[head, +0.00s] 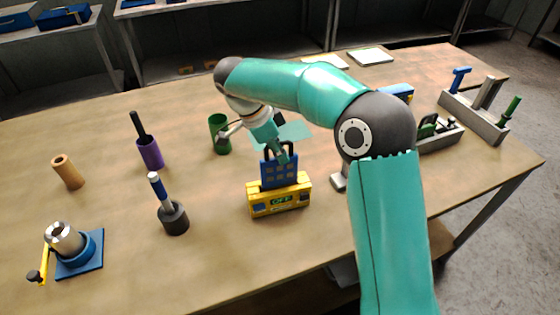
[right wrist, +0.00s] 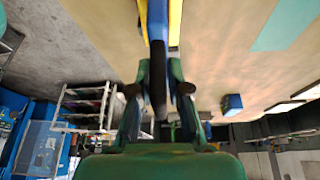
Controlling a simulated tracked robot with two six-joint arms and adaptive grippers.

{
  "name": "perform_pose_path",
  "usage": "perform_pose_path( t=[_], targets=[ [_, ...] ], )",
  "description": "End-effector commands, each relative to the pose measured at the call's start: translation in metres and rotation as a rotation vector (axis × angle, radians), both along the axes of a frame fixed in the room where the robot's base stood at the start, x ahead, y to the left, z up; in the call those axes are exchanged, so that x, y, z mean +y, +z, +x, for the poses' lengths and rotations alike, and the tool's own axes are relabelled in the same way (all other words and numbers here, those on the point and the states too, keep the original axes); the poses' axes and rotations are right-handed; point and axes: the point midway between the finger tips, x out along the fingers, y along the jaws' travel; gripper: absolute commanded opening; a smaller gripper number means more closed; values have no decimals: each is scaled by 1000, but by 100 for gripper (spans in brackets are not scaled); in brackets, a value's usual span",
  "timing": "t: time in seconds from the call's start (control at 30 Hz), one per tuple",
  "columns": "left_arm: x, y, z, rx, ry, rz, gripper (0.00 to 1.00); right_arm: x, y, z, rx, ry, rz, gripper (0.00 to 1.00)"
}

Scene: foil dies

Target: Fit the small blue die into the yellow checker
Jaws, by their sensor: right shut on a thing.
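The yellow checker (head: 279,203) stands on the table in the middle of the head view, and its front display reads OFF. The small blue die (head: 279,171) is an upright blue plate with a dark handle. It stands at the top of the checker; its lower edge is hidden there, so I cannot tell how deep it sits. My right gripper (head: 284,153) is shut on the die's handle from above. In the right wrist view the dark handle lies between the fingers (right wrist: 157,78), with the blue die (right wrist: 157,20) and yellow checker (right wrist: 175,22) beyond. My left gripper is not in view.
A green cup (head: 219,135) and teal mat (head: 295,131) lie behind. A purple holder (head: 150,153), dark holder (head: 173,219), tan cylinder (head: 68,172) and blue-based fixture (head: 80,255) stand left. A grey tool rack (head: 475,117) stands right. The table front is clear.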

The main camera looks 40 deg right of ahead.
Motion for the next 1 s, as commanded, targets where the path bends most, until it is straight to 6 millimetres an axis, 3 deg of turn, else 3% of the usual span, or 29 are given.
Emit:
perform_pose_path(
  t=[0.23, 0.6, 0.63, 0.77, 1.0],
  targets=[
    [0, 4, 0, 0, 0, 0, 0, 0, -31, -1, 2, 0, 0, 0],
    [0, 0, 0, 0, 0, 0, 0, 0, -36, 0, 0, 0, 0, 0],
    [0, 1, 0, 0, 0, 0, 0, 0, -36, 0, 2, 0, 1, 19],
    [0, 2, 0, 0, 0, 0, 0, 0, -36, 0, 2, 0, 1, 41],
    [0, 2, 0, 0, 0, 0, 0, 0, -36, 0, 2, 0, 1, 41]
  ],
)
